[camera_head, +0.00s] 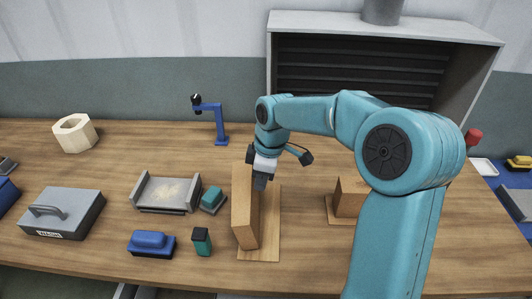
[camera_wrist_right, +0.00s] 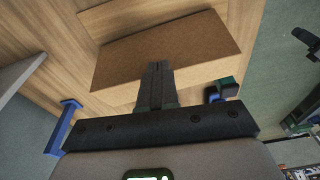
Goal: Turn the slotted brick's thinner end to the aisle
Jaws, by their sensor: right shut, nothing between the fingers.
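A tan-brown brick (camera_head: 243,212) stands on a thin wooden board (camera_head: 262,252) near the front middle of the bench. It fills the upper part of the right wrist view (camera_wrist_right: 165,45), with a brown broad face and a paler side. I cannot make out a slot or which end is thinner. My right gripper (camera_head: 260,186) is shut and empty at the brick's upper right edge; in the wrist view its fingers (camera_wrist_right: 157,72) overlap the brick, and I cannot tell whether they touch it. A second brown brick (camera_head: 346,198) sits on another board, partly behind my right arm. My left gripper is not in view.
Left of the brick are a dark green block (camera_head: 201,241), a blue brush-like block (camera_head: 151,243), a teal block (camera_head: 212,199) and a grey tray (camera_head: 143,190). A grey handled box (camera_head: 62,213) stands farther left. A blue stand (camera_head: 219,125) is behind. Bench between the boards is clear.

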